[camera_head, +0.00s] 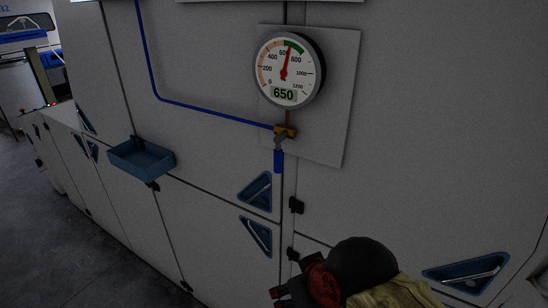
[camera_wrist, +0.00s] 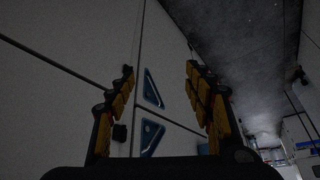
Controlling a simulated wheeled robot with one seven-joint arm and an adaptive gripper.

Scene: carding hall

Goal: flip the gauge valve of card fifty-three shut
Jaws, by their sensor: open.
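The gauge valve is a small brass fitting (camera_head: 287,131) below the dial gauge on the pale machine panel in the head view. Its blue lever handle (camera_head: 278,162) hangs straight down. The round gauge (camera_head: 273,67) has a red needle pointing nearly up, and its display reads 650. A thin blue tube (camera_head: 205,108) runs into the valve from the left. My gripper is partly visible at the bottom of the head view, below the valve and apart from it. In the wrist view, my gripper (camera_wrist: 159,70) has its yellow-and-black fingers spread, with nothing between them. The valve is not visible there.
A blue tray (camera_head: 140,158) juts from the panel left of the valve. Recessed blue triangular handles (camera_head: 256,192) and black latches (camera_head: 296,205) sit below it. Similar triangular recesses (camera_wrist: 153,88) show between my fingers in the wrist view. Open floor (camera_head: 40,215) lies at left.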

